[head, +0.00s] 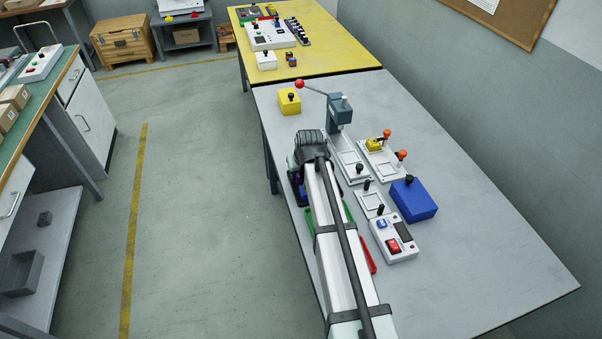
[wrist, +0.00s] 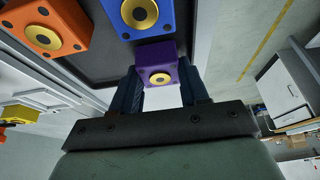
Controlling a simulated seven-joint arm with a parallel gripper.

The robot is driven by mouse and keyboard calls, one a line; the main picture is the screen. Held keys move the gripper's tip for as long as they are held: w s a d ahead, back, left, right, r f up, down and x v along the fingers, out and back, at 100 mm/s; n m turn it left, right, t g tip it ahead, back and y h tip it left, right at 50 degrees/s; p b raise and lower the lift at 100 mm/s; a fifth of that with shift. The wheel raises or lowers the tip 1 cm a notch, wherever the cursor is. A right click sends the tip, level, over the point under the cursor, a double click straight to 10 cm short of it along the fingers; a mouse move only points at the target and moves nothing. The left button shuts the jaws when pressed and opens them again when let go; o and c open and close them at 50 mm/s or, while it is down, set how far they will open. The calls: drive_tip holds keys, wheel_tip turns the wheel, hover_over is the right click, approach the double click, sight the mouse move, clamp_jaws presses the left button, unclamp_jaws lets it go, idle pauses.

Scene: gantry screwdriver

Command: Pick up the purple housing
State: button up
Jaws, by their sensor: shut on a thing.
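The purple housing (wrist: 157,52) is a small block with a round brass insert, seen in the wrist view between the two dark fingers of my gripper (wrist: 160,78). The fingers are shut on its sides. An orange housing (wrist: 38,22) and a blue housing (wrist: 142,28), each with a brass insert, sit near it over a dark surface framed by a pale rim. I cannot tell whether the purple housing is clear of that surface. In the head view my arm hides most of the gripper area.
The grey table (head: 480,240) holds a press with a red-knobbed lever (head: 340,108), white fixtures (head: 380,160) with orange-knobbed clamps, a blue box (head: 413,200), a switch box (head: 398,245) and a yellow box (head: 289,102). Red and green strips lie beside my arm. The table's right side is clear.

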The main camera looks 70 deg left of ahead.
wheel_tip(320, 180, up, 8)
drive_tip(key=shift+r, duration=0.5)
drive_tip(key=w+d+n+g+h, duration=0.2)
drive_tip(key=w+n, duration=0.7)
drive_tip(key=w, duration=0.5)
drive_tip(key=w+d+f+n+g+h, duration=0.1)
drive_tip(key=w+d+n+g+h, duration=0.1)
drive_tip(key=w+n, duration=0.7)
drive_tip(key=w, duration=0.6)
drive_tip(key=shift+w+f+g, duration=0.15)
drive_tip(key=shift+g, duration=0.15)
drive_tip(key=shift+d+f, duration=0.1)
drive_tip(key=shift+f, duration=2.75)
drive_tip(key=shift+f, duration=0.65)
